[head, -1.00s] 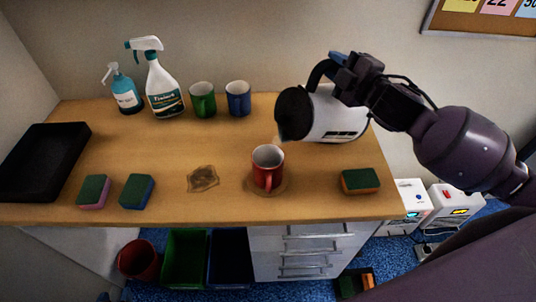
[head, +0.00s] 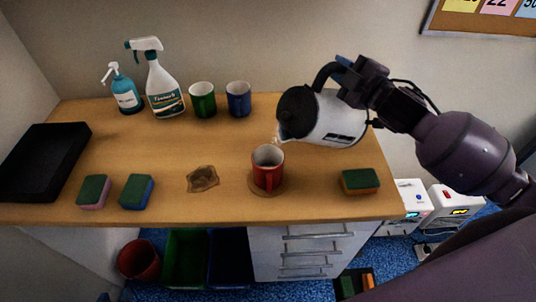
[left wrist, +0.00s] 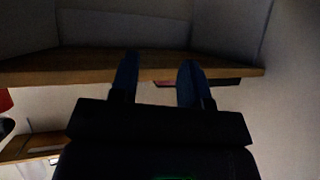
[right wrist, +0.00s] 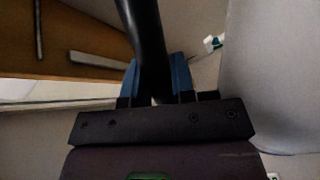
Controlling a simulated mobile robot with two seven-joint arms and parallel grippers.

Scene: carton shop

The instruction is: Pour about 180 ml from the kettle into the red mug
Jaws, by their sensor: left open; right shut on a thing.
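The white kettle (head: 335,121) with a black lid is tilted, its spout to the left, above and slightly right of the red mug (head: 266,170). A pale bit shows at the spout; I cannot tell whether liquid is flowing. The red mug stands upright on a round tan patch, and the level inside it is not clear. My right gripper (head: 350,76) is shut on the kettle's black handle, which also shows between its fingers in the right wrist view (right wrist: 145,40). My left gripper (left wrist: 157,82) is open and empty, seen only in the left wrist view.
Green (head: 202,99) and blue (head: 238,98) mugs stand at the back beside a spray bottle (head: 163,88) and a pump bottle (head: 124,92). A black tray (head: 42,162) and two sponges lie left. Another sponge (head: 360,181) lies right of the mug. A brown stain (head: 202,179) marks the tabletop.

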